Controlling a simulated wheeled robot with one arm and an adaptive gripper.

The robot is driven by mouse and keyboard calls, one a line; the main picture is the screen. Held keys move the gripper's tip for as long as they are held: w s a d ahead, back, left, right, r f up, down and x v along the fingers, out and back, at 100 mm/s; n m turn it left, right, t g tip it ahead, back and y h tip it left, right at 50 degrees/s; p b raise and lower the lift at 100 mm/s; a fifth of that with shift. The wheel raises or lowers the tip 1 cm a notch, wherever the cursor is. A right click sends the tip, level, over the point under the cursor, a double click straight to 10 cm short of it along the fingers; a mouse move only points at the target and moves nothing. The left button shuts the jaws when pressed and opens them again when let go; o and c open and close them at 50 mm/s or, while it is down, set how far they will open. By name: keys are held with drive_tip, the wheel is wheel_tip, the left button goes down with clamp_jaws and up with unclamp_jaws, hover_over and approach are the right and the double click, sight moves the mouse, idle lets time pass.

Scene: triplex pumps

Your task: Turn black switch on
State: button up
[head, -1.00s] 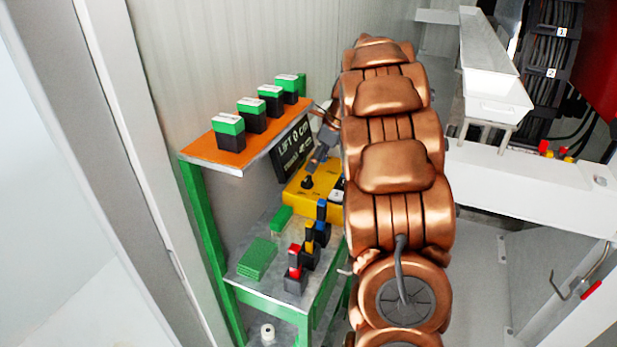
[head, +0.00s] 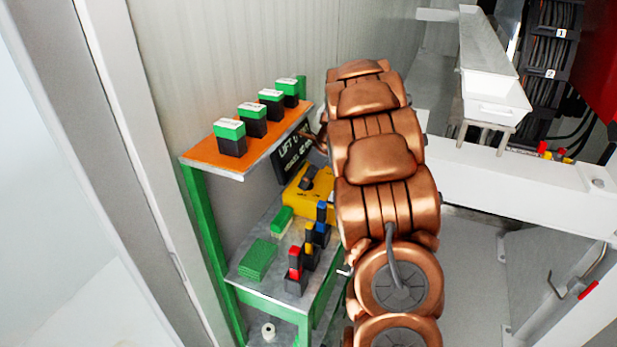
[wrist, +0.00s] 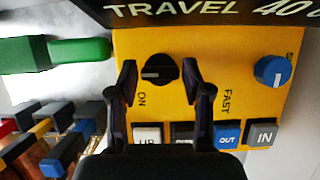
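The black switch (wrist: 160,72) is a round knob on the yellow control box (wrist: 225,65), with a pale mark across its left half that points left in the wrist view. The word ON is printed just below it. My gripper (wrist: 158,66) is open, with one dark finger on each side of the knob. Small gaps show between the fingers and the knob. In the head view the yellow box (head: 319,200) stands on the shelf, partly hidden by my copper arm, and a dark shape covers the knob area.
A blue knob (wrist: 272,71) and a row of push buttons (wrist: 228,136) share the box. A green object (wrist: 80,49) and several coloured-handled tools (wrist: 65,140) lie close on the left. The black display (head: 292,152) stands behind the box, under the orange shelf (head: 215,153).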

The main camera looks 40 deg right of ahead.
drive_tip(key=c, duration=0.7)
drive_tip(key=shift+n, duration=0.3)
drive_tip(key=n+y, duration=0.1)
drive_tip(key=n, duration=0.1)
drive_tip(key=n+g, duration=0.1)
drive_tip(key=n, duration=0.2)
drive_tip(key=shift+w+f+y, duration=0.1)
drive_tip(key=shift+w+y, duration=0.05)
drive_tip(key=shift+y, duration=0.25)
drive_tip(key=n+g, duration=0.1)
drive_tip(key=n, duration=0.1)
drive_tip(key=n+g+b, duration=0.1)
drive_tip(key=n, duration=0.1)
drive_tip(key=shift+d+y, duration=0.1)
drive_tip(key=shift+y, duration=0.2)
drive_tip(key=shift+n+g+b, duration=0.35)
drive_tip(key=shift+n+g, duration=0.05)
drive_tip(key=shift+n, duration=0.8)
